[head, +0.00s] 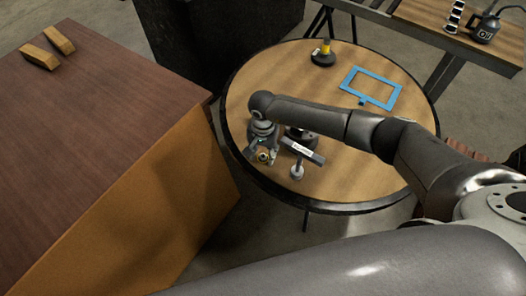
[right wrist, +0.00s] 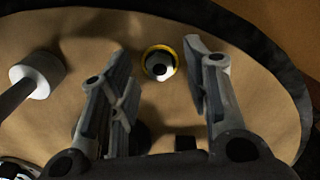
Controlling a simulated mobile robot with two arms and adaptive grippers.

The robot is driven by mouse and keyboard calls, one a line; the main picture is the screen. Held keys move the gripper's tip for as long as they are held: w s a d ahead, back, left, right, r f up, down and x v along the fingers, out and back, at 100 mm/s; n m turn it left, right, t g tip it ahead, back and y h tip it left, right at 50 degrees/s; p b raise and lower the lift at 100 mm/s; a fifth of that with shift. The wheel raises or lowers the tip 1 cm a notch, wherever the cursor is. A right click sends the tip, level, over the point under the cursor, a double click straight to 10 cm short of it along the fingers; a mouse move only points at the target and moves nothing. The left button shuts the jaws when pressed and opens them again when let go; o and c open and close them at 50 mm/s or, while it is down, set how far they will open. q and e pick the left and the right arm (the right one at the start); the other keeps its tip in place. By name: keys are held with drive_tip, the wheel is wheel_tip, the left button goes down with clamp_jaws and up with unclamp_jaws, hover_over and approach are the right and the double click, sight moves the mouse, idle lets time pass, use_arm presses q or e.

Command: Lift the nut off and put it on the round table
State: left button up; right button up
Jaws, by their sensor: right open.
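A small yellow-ringed round piece with a dark and white centre, which looks like the nut (right wrist: 159,64), shows between my right fingertips in the right wrist view. In the head view the yellow of it (head: 264,156) shows just below my right gripper (head: 263,152). My right gripper (right wrist: 159,50) is open, pointing down over the round table (head: 350,138), with a finger on either side of the nut and visible gaps. I cannot tell the height of the fingertips over it. What the nut sits on is mostly hidden. My left gripper is out of view.
A grey T-shaped tool with a white label (head: 303,149) and a pale round end (right wrist: 38,75) stands close beside the gripper. A blue frame (head: 371,88) and a black piece with a yellow top (head: 324,54) are farther back. A brown cabinet (head: 95,150) stands left.

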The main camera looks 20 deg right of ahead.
wheel_tip(320, 180, up, 12)
idle(0.6)
